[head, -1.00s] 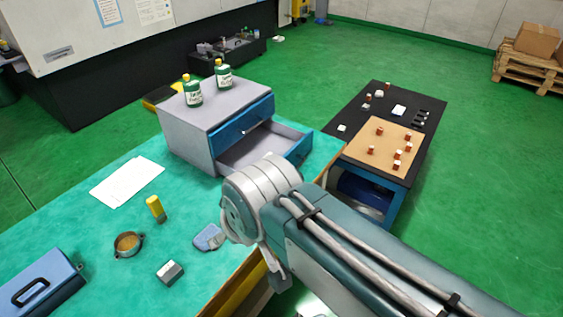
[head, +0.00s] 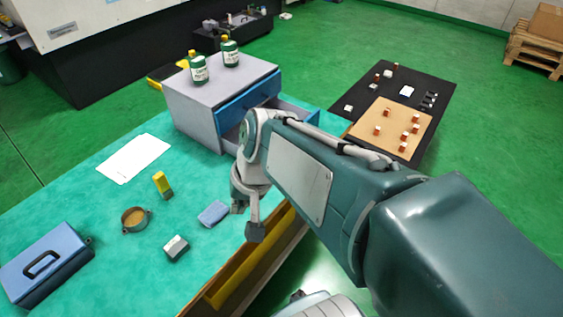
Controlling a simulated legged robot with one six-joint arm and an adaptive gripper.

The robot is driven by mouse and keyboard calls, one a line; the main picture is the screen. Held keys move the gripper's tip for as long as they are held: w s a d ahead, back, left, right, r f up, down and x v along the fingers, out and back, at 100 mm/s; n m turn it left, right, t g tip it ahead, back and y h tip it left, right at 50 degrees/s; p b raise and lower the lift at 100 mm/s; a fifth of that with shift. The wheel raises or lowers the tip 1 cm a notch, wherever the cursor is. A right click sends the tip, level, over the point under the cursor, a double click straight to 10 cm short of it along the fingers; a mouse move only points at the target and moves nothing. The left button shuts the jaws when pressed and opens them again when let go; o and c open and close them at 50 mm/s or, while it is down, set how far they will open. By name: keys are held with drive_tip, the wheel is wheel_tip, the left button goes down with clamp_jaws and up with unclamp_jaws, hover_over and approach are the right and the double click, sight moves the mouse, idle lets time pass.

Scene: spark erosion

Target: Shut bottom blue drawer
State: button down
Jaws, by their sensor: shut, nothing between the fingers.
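The grey cabinet (head: 190,110) stands at the back of the green-topped bench. Its upper blue drawer (head: 249,97) is in. The bottom blue drawer (head: 230,140) is pulled out; its grey inside shows beside my arm, and most of its blue front is hidden behind the arm. My gripper (head: 247,220) points down near the bench's right edge, in front of and below the drawer, apart from it. Its fingers are partly seen, shut and empty.
Two green bottles (head: 199,70) stand on the cabinet. A blue pad (head: 213,213), grey block (head: 176,248), round cup (head: 134,220), yellow-topped piece (head: 162,185), paper (head: 134,158) and blue box (head: 43,266) lie on the bench.

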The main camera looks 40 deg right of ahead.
drive_tip(key=w+d+f+m+t+y, duration=0.3)
drive_tip(key=w+d+f+m+y, duration=0.3)
drive_tip(key=w+d+f+m, duration=0.5)
drive_tip(key=s+d+f+m+t+h, duration=0.2)
drive_tip(key=d+f+m+t, duration=0.2)
drive_tip(key=d+m, duration=0.45)
drive_tip(key=s+d+f+m+t+h, duration=0.25)
drive_tip(key=d+f+m+t, duration=0.2)
drive_tip(key=d+m, duration=0.4)
drive_tip(key=shift+g, duration=0.35)
drive_tip(key=x, duration=0.9)
drive_tip(key=d+r+x, duration=0.1)
drive_tip(key=x, duration=0.4)
drive_tip(key=shift+w, duration=0.6)
drive_tip(key=shift+a, duration=0.1)
